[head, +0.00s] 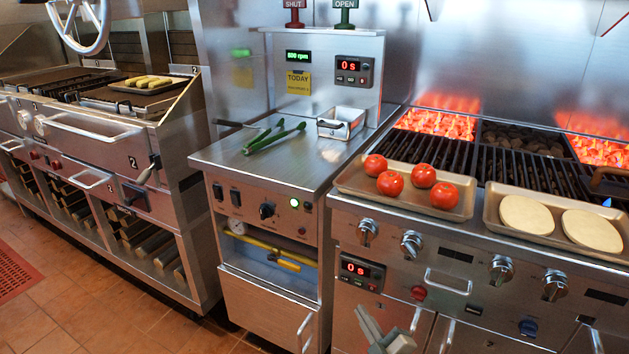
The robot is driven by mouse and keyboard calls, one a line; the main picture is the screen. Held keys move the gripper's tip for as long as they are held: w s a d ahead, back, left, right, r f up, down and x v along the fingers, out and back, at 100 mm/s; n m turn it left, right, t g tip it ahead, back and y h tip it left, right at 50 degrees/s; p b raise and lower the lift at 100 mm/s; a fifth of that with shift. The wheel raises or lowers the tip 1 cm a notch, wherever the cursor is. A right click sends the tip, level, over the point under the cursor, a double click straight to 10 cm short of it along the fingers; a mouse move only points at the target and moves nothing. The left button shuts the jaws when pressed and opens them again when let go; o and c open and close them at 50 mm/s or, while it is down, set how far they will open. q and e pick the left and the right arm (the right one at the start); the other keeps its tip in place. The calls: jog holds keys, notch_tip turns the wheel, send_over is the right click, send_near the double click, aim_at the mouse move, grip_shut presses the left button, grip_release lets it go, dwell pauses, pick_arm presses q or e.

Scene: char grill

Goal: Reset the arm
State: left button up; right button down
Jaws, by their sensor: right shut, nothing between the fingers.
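My right gripper (382,330) shows at the bottom edge of the head view, a little right of the middle. It is grey, shut and empty. It is in front of the lower front of the grill cabinet, below a panel with a red "0 s" display (361,271). Most of my right arm is outside the picture. My left gripper and left arm are not in view.
The char grill (440,150) with glowing coals is at the right. A tray (345,187) of tomatoes and a tray (491,222) with two pale discs lie along its front. Green tongs (270,139) and a small metal pan (341,122) rest on the middle counter. Open tiled floor (150,325) is at lower left.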

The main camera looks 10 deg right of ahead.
jog(key=s+d+f+m+g+h+p, duration=0.2)
jog(key=s+f+m+g+p, duration=0.6)
jog(key=s+f, duration=1.45)
pick_arm(q)
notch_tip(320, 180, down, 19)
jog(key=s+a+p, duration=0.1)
jog(key=p, duration=0.2)
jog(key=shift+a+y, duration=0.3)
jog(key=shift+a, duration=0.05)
pick_arm(e)
jog(key=s+a+f+m+g, duration=0.1)
jog(key=s+a+f+g, duration=0.1)
jog(key=s+f, duration=0.7)
jog(key=s+g, duration=0.1)
jog(key=s, duration=0.3)
jog(key=shift+s+m, duration=0.3)
jog(key=shift+m, duration=0.1)
